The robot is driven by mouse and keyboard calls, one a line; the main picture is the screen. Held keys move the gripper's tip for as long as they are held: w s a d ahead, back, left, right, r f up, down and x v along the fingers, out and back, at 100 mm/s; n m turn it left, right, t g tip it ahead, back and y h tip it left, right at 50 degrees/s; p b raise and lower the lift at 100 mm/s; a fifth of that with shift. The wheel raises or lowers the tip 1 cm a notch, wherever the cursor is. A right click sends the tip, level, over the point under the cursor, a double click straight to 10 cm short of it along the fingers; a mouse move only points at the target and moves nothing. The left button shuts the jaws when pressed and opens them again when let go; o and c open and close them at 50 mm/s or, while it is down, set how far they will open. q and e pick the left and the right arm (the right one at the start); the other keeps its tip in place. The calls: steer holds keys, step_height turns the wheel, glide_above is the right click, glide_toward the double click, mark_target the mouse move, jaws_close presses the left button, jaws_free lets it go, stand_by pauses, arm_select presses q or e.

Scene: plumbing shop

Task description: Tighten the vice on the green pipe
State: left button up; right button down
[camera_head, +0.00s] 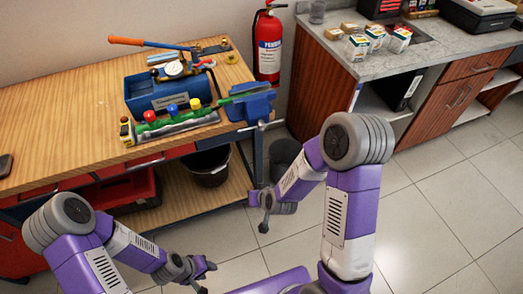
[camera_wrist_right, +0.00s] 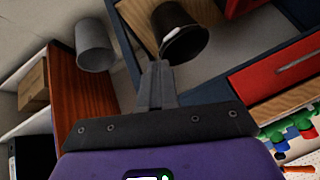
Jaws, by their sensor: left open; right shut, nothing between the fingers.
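The blue vice (camera_head: 256,107) is fixed at the right front corner of the wooden workbench. A thin green pipe (camera_head: 226,101) lies level at its jaws and sticks out to the left; how tightly the jaws grip it is too small to tell. The vice's handle hangs on the front, and its details are unclear. My right gripper (camera_head: 261,219) is below and in front of the vice, apart from it. In the right wrist view its fingers (camera_wrist_right: 159,82) are together and empty. My left gripper (camera_head: 205,278) is open and empty, low in front of the bench.
A black bucket (camera_head: 208,168) and grey bin (camera_head: 284,154) are below. A red extinguisher (camera_head: 269,48) stands behind. Floor (camera_head: 420,220) on the right is clear.

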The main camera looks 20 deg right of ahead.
steer(key=w+d+r+t+b, duration=0.15)
steer(key=w+r+t, duration=0.3)
steer(key=r, duration=0.45)
steer(key=m+t+h+b, duration=0.1)
steer(key=t+h+b, duration=0.1)
steer(key=t, duration=0.1)
glide_toward(249, 128)
steer(key=f, duration=0.1)
steer(key=w, duration=0.7)
steer(key=shift+w+a+r, duration=0.1)
steer(key=shift+a+r, duration=0.1)
steer(key=shift+a, duration=0.1)
steer(key=shift+r, duration=0.1)
